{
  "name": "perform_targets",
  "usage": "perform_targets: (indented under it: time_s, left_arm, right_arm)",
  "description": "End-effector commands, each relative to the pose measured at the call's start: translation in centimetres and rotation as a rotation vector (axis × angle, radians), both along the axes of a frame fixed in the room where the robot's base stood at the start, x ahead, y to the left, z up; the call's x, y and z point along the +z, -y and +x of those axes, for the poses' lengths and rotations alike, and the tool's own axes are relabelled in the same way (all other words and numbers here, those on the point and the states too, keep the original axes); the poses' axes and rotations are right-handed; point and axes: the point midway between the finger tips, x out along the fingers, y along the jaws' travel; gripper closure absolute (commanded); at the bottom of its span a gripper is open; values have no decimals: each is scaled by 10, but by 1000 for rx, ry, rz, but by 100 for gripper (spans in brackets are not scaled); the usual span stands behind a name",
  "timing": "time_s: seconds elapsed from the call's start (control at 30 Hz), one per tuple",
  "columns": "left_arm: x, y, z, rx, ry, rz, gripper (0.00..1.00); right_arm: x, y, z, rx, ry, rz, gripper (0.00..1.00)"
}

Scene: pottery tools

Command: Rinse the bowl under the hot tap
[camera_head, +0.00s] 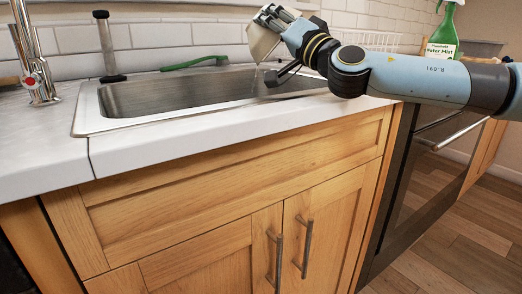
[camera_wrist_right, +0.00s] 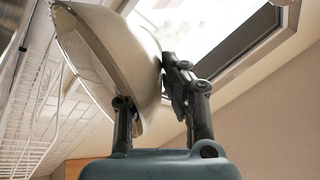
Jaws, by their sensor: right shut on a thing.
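The bowl (camera_head: 262,42) is a pale beige vessel, tilted on its side above the back right of the sink (camera_head: 180,95). It also shows large in the right wrist view (camera_wrist_right: 100,45). My right gripper (camera_head: 270,18) is shut on the bowl's wall, with one finger on each side in the right wrist view (camera_wrist_right: 150,95). A chrome tap (camera_head: 32,60) with a red mark stands at the left of the sink. My left gripper does not show.
A green-handled brush (camera_head: 195,62) lies behind the sink. A green spray bottle (camera_head: 443,40) and a white wire rack (camera_head: 370,40) stand at the back right. The white counter (camera_head: 230,125) in front of the sink is clear.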

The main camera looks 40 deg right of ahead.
Motion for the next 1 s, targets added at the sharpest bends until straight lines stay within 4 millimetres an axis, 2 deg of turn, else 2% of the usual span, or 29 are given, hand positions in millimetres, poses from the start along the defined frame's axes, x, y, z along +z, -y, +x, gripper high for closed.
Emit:
perform_targets:
  time_s: [0.03,0.1,0.23,0.33,0.5,1.0]
  left_arm:
    - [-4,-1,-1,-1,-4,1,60]
    - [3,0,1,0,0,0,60]
    - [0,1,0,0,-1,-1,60]
    - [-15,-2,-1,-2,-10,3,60]
    - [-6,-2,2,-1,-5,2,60]
    - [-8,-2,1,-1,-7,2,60]
  right_arm:
    - [-1,2,-2,3,26,13,100]
    - [18,5,-7,7,70,42,100]
    - [29,12,-13,5,134,100,100]
    - [15,16,-16,15,177,164,100]
    - [27,17,-16,16,181,188,100]
    - [23,20,-15,33,186,239,100]
